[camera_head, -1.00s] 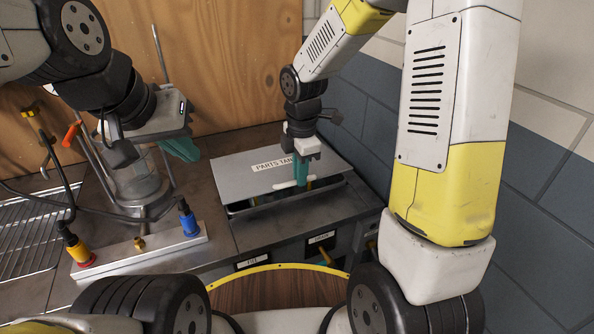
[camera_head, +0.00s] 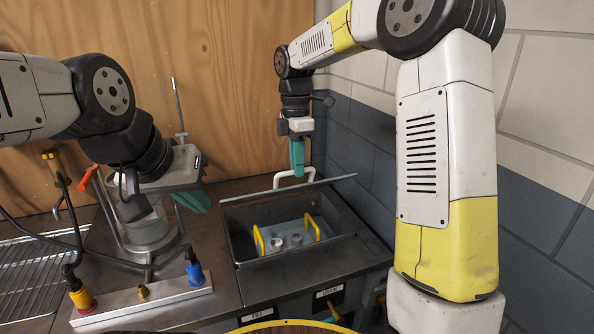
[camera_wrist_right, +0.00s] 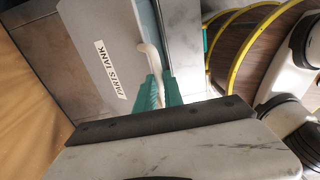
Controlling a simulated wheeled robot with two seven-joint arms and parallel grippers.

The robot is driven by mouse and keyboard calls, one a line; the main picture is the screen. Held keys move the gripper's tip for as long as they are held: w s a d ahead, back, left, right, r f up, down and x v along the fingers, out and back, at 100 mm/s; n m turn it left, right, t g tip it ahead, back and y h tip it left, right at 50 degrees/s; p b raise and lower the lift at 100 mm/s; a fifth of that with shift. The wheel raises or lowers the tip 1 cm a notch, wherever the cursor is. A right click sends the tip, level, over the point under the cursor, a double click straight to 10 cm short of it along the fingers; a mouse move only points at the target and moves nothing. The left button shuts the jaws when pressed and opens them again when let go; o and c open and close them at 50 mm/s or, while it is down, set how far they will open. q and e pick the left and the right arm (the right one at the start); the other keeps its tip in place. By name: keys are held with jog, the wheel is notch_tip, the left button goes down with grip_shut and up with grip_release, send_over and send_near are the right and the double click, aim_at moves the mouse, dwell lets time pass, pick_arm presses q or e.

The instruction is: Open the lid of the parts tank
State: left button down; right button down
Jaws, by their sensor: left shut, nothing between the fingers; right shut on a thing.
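The parts tank (camera_head: 243,250) stands open on the steel bench in the head view. Its lid (camera_head: 262,195) is tilted up at the back, seen nearly edge-on. My right gripper (camera_head: 297,174) is shut on the lid's white handle (camera_head: 294,179) above the tank's back. In the right wrist view, the teal fingers are at the white handle (camera_wrist_right: 150,60), and the lid's PARTS TANK label (camera_wrist_right: 110,70) faces the camera. My left gripper (camera_head: 195,200) is shut and empty at the left, above the bench and away from the tank.
Inside the tank are a basket with yellow handles (camera_head: 259,240) and small metal parts (camera_head: 296,239). A glass vessel on a stand (camera_head: 150,232), a rail with blue and yellow fittings (camera_head: 142,300) and a wire rack (camera_head: 35,265) are at the left. A wood panel rises behind.

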jog(key=shift+w+a+f, duration=0.1)
jog(key=shift+w+f, duration=0.05)
jog(key=shift+w, duration=0.1)
jog(key=c, duration=1.5)
grip_release()
jog(key=shift+w, duration=0.15)
jog(key=shift+o, duration=0.2)
notch_tip(320, 180, up, 8)
jog(key=shift+w, duration=0.15)
